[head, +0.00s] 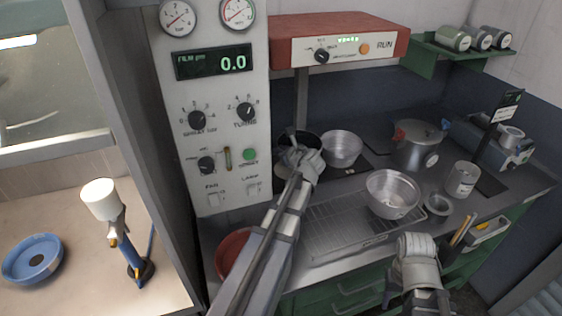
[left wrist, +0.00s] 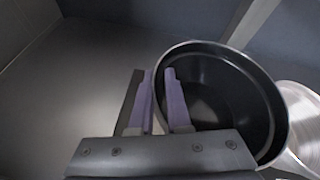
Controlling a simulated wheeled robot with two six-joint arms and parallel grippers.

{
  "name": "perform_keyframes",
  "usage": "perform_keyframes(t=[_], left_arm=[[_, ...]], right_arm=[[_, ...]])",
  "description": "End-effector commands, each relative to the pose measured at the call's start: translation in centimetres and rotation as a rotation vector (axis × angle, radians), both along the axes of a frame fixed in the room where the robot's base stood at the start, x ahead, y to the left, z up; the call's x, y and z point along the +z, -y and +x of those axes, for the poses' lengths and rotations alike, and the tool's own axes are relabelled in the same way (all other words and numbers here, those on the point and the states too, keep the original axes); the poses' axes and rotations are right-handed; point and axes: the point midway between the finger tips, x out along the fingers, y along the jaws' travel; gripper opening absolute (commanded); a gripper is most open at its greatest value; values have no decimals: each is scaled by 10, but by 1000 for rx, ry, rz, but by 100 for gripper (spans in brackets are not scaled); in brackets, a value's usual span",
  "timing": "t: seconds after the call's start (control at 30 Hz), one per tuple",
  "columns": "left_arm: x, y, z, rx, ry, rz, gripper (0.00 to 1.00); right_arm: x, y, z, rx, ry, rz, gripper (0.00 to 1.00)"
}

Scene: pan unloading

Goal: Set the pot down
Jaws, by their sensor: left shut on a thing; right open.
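The pot (left wrist: 228,92) has a black inside and a pale rim. My left gripper (left wrist: 165,98) is shut on its near-left wall in the left wrist view, one finger inside the rim. In the head view the pot (head: 308,139) is at the back left of the counter, right of the control panel, partly hidden behind my left gripper (head: 299,155). I cannot tell whether its base touches the surface below. My right gripper (head: 418,245) is open and empty at the counter's front, away from the pot.
A steel bowl (head: 342,149) stands close to the pot's right. A colander (head: 391,194) sits by the wire rack (head: 345,225). A lidded steel pot (head: 415,150) and a jar (head: 462,180) stand right. A reddish bowl (head: 232,250) lies below my left arm.

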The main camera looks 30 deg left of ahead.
Motion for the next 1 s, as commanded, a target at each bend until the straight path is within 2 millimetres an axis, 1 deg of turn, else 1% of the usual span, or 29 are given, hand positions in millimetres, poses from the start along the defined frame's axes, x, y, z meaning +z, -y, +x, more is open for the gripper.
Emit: perform_keyframes(t=[0.03, 0.2, 0.3, 0.53, 0.67, 0.7, 0.97, 1.0], left_arm=[[-7, 0, 0, 0, 0, 0, 0], [-29, 0, 0, 0, 0, 0, 0], [-37, 0, 0, 0, 0, 0, 0], [-35, 0, 0, 0, 0, 0, 0], [-37, 0, 0, 0, 0, 0, 0], [-38, 0, 0, 0, 0, 0, 16], [-37, 0, 0, 0, 0, 0, 45], [-37, 0, 0, 0, 0, 0, 46]], right_arm=[[-7, 0, 0, 0, 0, 0, 50], [-29, 0, 0, 0, 0, 0, 50], [-37, 0, 0, 0, 0, 0, 50], [-35, 0, 0, 0, 0, 0, 50], [-37, 0, 0, 0, 0, 0, 50], [-38, 0, 0, 0, 0, 0, 50], [-37, 0, 0, 0, 0, 0, 50], [-37, 0, 0, 0, 0, 0, 50]])
